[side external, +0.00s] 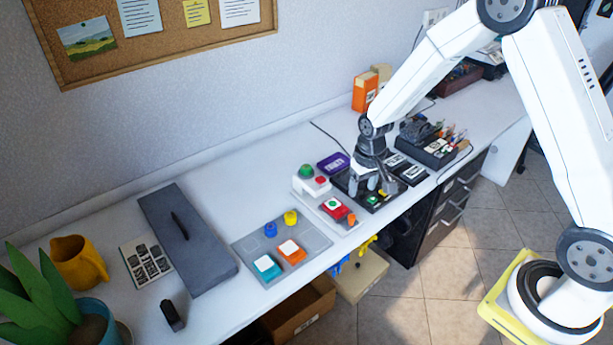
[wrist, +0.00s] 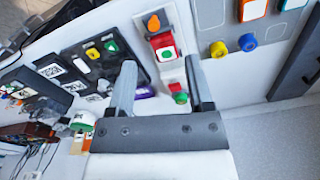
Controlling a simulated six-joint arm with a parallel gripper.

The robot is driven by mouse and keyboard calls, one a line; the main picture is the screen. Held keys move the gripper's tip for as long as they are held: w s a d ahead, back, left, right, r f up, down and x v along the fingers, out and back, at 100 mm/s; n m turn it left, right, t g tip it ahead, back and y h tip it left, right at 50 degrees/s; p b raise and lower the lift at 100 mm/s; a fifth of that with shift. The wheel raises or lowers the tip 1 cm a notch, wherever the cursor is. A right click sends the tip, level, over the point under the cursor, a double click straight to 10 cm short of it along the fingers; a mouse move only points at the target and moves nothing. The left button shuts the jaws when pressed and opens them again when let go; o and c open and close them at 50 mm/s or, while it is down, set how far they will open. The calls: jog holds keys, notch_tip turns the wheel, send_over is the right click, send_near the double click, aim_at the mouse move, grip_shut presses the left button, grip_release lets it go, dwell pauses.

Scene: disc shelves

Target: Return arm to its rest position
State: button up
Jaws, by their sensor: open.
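My gripper (side external: 375,186) is over the dark tray (side external: 342,183) with coloured pieces, near the front right part of the bench. In the wrist view my gripper (wrist: 161,85) has its two fingers spread apart with nothing held between them. Beyond the fingertips lies a white panel (wrist: 147,24) with a red block (wrist: 162,43) and an orange piece. The dark tray also shows in the wrist view (wrist: 118,66), left of the fingers. Whether the fingers touch anything there I cannot tell.
A grey mat (side external: 243,246) holds teal, orange, blue and yellow pieces. A dark grey slab (side external: 187,240), a yellow jug (side external: 78,262) and a plant stand to the left. An orange box (side external: 365,92) stands by the wall. Clear white bench (side external: 240,185) lies between slab and panel.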

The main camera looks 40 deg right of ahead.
jog(key=s+a+r+n+t, duration=0.1)
jog(key=s+a+r, duration=0.1)
jog(key=s+r, duration=0.2)
jog(key=s+a+r+n, duration=0.1)
jog(key=s+r, duration=0.4)
jog(key=s, duration=0.5)
jog(key=shift+s+a+r+n+t, duration=0.2)
jog(key=shift+s+a+n+t, duration=0.15)
jog(key=shift+a, duration=0.45)
